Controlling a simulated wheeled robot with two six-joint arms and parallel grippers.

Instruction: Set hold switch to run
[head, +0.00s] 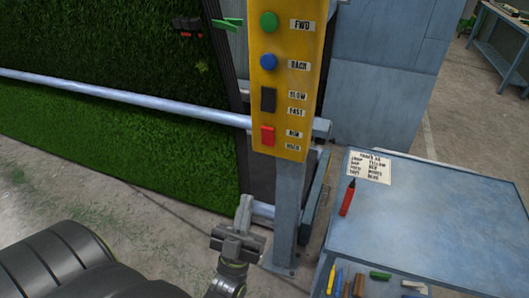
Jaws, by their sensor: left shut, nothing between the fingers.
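The hold switch is a red rocker (267,136) near the bottom of a yellow control panel (291,85). The labels beside it look like RUN above and HOLD below. I cannot tell for sure which way the rocker is tipped. My left gripper (244,203) is shut and empty, below the panel and a little left of the switch, apart from it, with its fingers pointing up. My right gripper is not in view.
Above the switch are a black rocker (268,100), a blue button (268,62) and a green button (268,22). A post (287,215) carries the panel. A metal roller (130,98) crosses the turf (110,145) at left. A blue table (430,220) with a red marker (347,197) stands right.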

